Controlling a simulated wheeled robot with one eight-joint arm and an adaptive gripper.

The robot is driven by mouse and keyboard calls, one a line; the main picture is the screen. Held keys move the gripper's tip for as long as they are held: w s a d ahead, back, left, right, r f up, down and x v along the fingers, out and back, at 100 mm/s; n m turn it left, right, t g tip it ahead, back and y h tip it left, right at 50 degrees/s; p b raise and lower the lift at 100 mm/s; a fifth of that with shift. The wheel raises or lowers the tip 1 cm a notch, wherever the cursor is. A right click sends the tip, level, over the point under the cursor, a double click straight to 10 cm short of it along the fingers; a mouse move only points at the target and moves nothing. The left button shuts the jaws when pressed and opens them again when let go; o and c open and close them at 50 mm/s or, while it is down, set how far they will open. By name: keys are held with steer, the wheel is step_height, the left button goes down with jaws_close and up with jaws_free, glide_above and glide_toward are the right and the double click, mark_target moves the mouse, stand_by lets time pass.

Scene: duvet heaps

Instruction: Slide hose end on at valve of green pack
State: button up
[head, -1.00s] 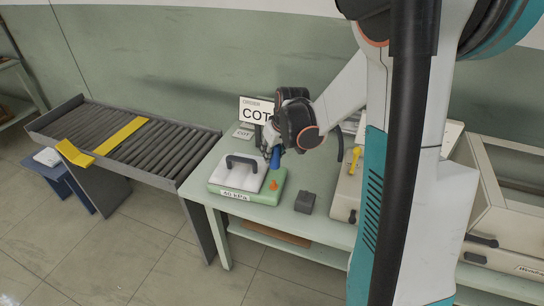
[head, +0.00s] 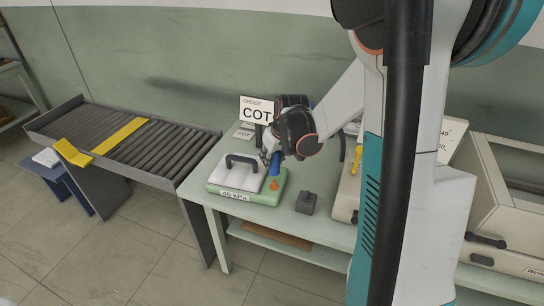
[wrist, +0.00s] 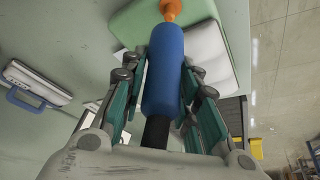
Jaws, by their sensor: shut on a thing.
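The green pack (head: 270,197) lies on the table with a white top part and a dark handle (head: 241,160). Its orange valve (head: 274,184) stands at the right side of the pack and also shows in the wrist view (wrist: 171,9). My gripper (head: 270,160) is shut on the blue hose end (wrist: 163,72), which also shows in the head view (head: 275,163). The hose end points at the valve. In the wrist view its tip appears at the valve's base; I cannot tell whether it touches or is on it. A black hose (wrist: 155,132) runs back from it.
A small dark grey block (head: 306,203) stands on the table (head: 222,215) right of the pack. An order sign reading COT (head: 256,112) stands behind. A roller conveyor (head: 120,136) is at left. A beige machine with a yellow lever (head: 357,160) is at right.

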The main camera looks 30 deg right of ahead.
mark_target(277, 161)
steer(key=shift+f+b, duration=0.75)
steer(key=shift+f, duration=0.55)
steer(key=shift+f+b, duration=1.8)
steer(key=shift+f, duration=0.25)
stand_by(0.8)
steer(key=o, duration=1.1)
steer(key=shift+o, duration=0.2)
steer(key=shift+r, duration=0.15)
steer(key=v, duration=1.1)
steer(key=shift+s+r, duration=0.15)
steer(key=shift+r, duration=0.25)
